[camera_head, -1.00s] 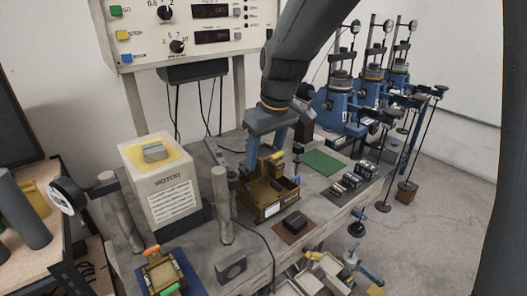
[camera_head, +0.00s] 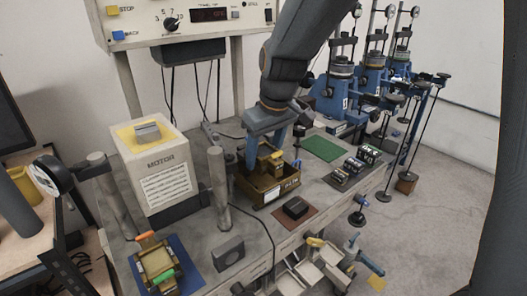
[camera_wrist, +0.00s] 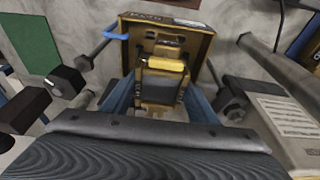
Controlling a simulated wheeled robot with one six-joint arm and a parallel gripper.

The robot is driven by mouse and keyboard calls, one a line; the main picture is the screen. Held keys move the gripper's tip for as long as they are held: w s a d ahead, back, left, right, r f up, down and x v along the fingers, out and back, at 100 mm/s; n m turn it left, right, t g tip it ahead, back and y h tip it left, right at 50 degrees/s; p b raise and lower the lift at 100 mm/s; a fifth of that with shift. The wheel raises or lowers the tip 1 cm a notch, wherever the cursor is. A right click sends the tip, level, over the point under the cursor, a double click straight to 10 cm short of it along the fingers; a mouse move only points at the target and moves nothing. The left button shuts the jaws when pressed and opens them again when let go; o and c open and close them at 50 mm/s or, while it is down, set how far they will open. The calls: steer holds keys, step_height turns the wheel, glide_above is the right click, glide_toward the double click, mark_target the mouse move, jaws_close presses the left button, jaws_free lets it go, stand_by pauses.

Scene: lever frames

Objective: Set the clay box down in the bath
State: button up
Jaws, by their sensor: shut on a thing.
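The clay box is a small brass-coloured block (camera_head: 269,161) with a yellow top piece, held upright between my gripper's blue fingers. My gripper (camera_head: 269,158) is shut on it. In the wrist view the clay box (camera_wrist: 162,88) sits between the two fingers (camera_wrist: 160,98), its yellow bar facing the camera. The bath is an open brown-gold tray (camera_head: 267,194) on the bench, directly under the gripper. In the wrist view the bath's wall (camera_wrist: 203,42) frames the clay box. I cannot tell whether the clay box touches the bath's floor; its underside is hidden.
A cream motor housing (camera_head: 162,175) and grey posts (camera_head: 219,188) stand left of the bath. A dark block on a brown mat (camera_head: 295,208) lies in front. A green mat (camera_head: 322,148) and dark weights (camera_head: 361,161) lie right. Another brass box (camera_head: 158,264) sits on a blue mat.

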mark_target(265, 181)
steer(key=shift+f+b, duration=0.85)
steer(key=shift+f, duration=1)
steer(key=shift+s+d+f, duration=0.1)
steer(key=shift+s+f, duration=0.15)
steer(key=shift+f, duration=0.25)
steer(key=o, duration=1.4)
steer(key=shift+f, duration=0.1)
steer(key=shift+r+b, duration=0.35)
steer(key=shift+r, duration=0.2)
steer(key=v, duration=0.8)
steer(key=shift+w+d+b, duration=0.1)
steer(key=shift+w+b, duration=0.25)
steer(key=shift+s, duration=0.1)
